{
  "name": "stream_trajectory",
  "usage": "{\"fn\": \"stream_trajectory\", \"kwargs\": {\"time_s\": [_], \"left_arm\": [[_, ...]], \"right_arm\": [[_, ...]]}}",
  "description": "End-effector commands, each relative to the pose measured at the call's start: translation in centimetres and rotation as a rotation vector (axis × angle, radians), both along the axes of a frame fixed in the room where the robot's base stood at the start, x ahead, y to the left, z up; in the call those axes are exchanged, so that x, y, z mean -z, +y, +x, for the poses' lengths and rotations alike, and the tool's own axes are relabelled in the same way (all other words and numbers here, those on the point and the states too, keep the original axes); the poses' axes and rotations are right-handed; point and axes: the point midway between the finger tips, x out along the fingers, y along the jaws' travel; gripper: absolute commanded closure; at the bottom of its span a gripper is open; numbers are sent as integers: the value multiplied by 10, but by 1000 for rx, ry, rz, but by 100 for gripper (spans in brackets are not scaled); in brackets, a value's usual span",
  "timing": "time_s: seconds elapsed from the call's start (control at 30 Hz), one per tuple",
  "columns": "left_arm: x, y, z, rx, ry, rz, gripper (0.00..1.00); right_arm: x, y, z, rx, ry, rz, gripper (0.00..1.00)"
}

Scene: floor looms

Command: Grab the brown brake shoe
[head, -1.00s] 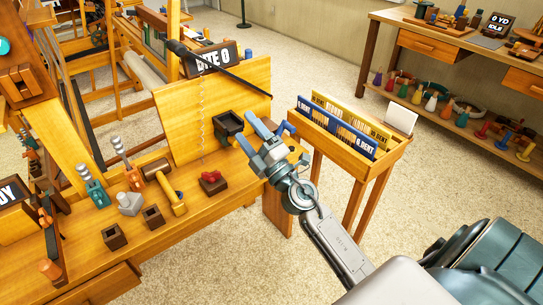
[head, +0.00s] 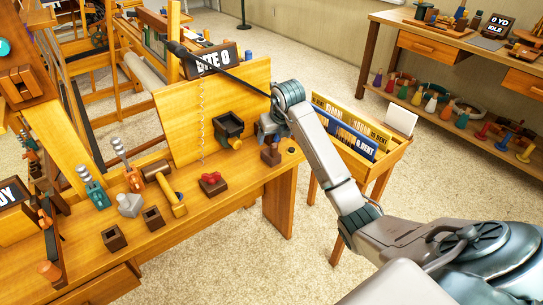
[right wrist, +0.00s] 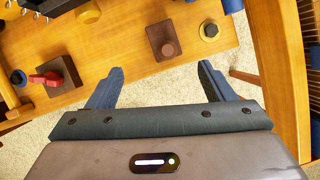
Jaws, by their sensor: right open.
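A brown block with a round knob on top, which looks like the brown brake shoe (head: 271,155), stands upright at the right end of the wooden bench (head: 240,188). It also shows in the right wrist view (right wrist: 164,41), beyond and between my fingertips. The fingers do not touch the block. My left gripper is out of view.
An upright wooden board (head: 185,125) stands behind. A rack of reeds (head: 385,160) stands to the right.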

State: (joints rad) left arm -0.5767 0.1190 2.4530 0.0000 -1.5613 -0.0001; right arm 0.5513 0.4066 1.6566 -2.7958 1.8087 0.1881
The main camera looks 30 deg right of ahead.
Motion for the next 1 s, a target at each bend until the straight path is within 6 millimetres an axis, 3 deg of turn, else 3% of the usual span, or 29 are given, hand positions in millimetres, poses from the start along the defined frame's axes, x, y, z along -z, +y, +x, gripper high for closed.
{"fn": "stream_trajectory", "kwargs": {"time_s": [0.23,0.47,0.73,1.0], "left_arm": [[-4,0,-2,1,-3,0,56],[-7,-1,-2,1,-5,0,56],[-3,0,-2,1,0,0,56],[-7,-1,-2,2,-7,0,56]], "right_arm": [[35,-4,12,7,12,-4,25],[53,-6,19,4,9,-5,25],[89,-12,30,4,11,-2,25],[99,-14,35,3,7,-4,25]]}}
